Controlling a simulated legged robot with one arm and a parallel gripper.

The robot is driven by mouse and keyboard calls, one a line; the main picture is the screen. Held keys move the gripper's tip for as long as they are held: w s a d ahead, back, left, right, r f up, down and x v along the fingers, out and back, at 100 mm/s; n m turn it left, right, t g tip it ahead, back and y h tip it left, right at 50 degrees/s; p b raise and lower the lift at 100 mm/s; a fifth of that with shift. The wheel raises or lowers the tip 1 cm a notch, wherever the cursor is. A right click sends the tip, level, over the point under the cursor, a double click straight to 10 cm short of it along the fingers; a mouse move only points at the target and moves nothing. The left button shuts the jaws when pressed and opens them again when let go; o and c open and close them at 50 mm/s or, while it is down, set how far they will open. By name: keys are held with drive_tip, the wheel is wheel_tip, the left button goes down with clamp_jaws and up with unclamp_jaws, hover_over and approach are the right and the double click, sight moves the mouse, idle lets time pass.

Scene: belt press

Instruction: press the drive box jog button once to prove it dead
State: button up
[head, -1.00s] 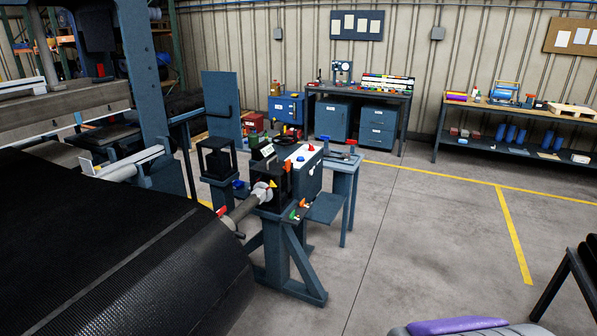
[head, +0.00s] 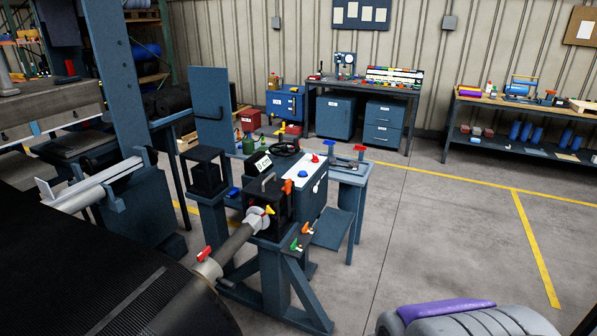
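The drive box (head: 309,197) is a blue box with a pale sloped top, standing in the middle of the head view beside the conveyor's end. A red button (head: 315,159) and a blue button (head: 302,175) sit on its pale top. A small white round spot (head: 316,188) shows on its front face. No label is readable, so I cannot tell which one is the jog button. My gripper is not in view, and nothing touches the box.
The black belt (head: 90,285) and its end roller (head: 185,305) fill the lower left. A shaft (head: 232,244) with coloured tags and a blue stand (head: 275,285) lie in front of the box. A small blue table (head: 348,175) stands right of it.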

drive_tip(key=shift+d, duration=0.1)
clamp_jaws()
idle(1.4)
